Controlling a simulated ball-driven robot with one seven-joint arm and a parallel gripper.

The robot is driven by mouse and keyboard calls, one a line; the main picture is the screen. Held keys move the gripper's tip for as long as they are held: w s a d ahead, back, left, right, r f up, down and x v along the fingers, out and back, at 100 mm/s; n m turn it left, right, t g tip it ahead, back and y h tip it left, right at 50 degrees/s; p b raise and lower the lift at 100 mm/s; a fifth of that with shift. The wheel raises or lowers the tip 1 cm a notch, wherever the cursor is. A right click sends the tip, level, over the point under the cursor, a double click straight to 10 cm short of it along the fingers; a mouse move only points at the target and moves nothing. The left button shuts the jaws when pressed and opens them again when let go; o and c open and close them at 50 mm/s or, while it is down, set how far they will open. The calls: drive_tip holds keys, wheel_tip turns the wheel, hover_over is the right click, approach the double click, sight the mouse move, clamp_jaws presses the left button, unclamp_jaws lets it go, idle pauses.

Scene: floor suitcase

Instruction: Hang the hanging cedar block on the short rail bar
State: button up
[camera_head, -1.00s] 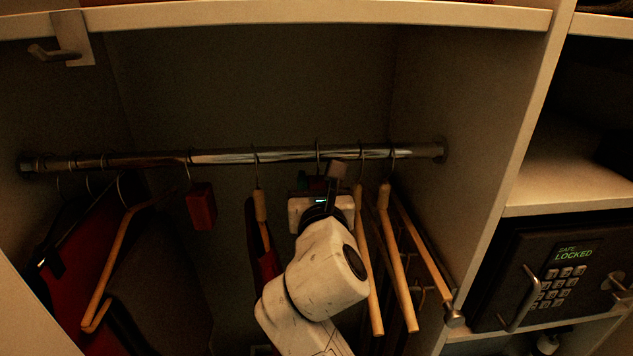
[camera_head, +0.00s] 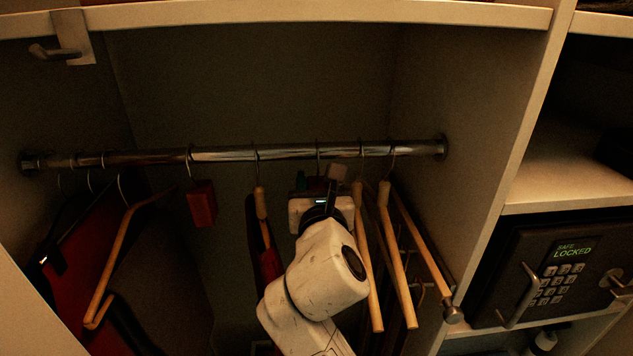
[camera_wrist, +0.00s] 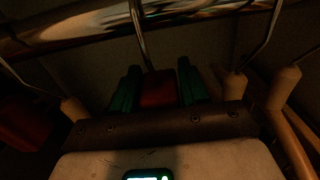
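A small red block (camera_wrist: 158,90) on a metal hook, apparently the cedar block, sits between the green fingertips of my gripper (camera_wrist: 159,88) in the wrist view. The fingers lie close against its two sides. Its hook runs up to the rail bar (camera_head: 230,154) and crosses in front of it in the wrist view. In the head view my gripper (camera_head: 319,186) is just below the bar, right of centre; the block is mostly hidden there. Whether the hook bears the block's weight cannot be told.
Another red block (camera_head: 202,204) hangs from the bar to the left. Wooden hangers (camera_head: 398,262) hang close on the right; a red garment (camera_head: 85,250) and a hanger (camera_head: 108,260) hang left. A locked safe (camera_head: 550,268) stands at right. The bar is clear between left block and middle hanger.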

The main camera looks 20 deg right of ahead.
drive_tip(key=o, duration=0.4)
drive_tip(key=shift+o, duration=0.2)
